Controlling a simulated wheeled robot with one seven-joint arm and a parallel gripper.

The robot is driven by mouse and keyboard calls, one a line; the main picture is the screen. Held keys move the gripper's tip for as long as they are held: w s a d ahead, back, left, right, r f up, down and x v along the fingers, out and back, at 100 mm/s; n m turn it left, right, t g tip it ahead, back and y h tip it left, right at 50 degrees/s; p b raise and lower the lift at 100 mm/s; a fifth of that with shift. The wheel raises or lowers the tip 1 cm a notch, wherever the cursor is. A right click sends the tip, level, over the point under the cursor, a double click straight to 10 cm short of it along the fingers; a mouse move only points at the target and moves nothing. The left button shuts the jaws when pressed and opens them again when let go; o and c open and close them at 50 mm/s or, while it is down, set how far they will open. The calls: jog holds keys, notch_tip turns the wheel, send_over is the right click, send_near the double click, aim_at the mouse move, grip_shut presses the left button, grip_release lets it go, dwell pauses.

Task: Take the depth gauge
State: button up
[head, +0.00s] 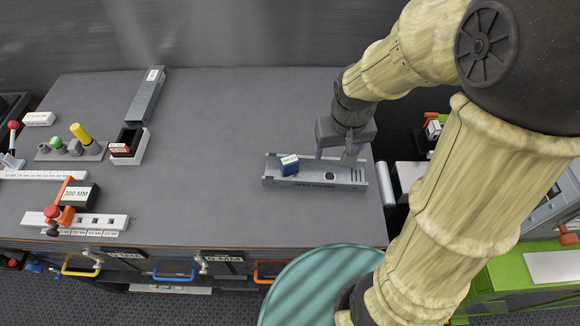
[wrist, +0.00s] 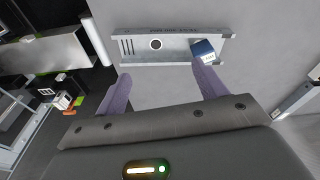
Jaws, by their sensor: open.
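A grey metal tray (head: 347,176) lies near the right end of the bench top. I cannot tell for sure which of these is the depth gauge. My gripper (head: 334,155) is open with purple fingers, pointing down at the tray's far side. In the wrist view nothing lies between its fingers (wrist: 161,71).
A long grey channel (head: 146,97) and a white holder with dark blocks (head: 129,155) stand left on the bench. A block marked 300 MM (head: 80,195), a yellow-knobbed stand (head: 82,135) and white rails (head: 100,222) are farther left. The middle of the bench is clear.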

aim_at(290, 158)
jog(key=w+a+n+g+b, duration=0.1)
jog(key=w+a+n+b, duration=0.1)
jog(key=w+a, duration=0.6)
jog(key=shift+w+a+f+n+g, duration=0.4)
jog(key=shift+a+n, duration=0.1)
jog(key=shift+a, duration=0.65)
jog(key=shift+s+d, duration=0.1)
jog(key=f+p, duration=0.1)
jog(key=f, duration=0.5)
jog(key=f+p, duration=0.1)
jog(key=f, duration=0.4)
jog(key=shift+w+f, duration=0.2)
jog(key=shift+f, duration=0.4)
jog(key=shift+s+f, duration=0.1)
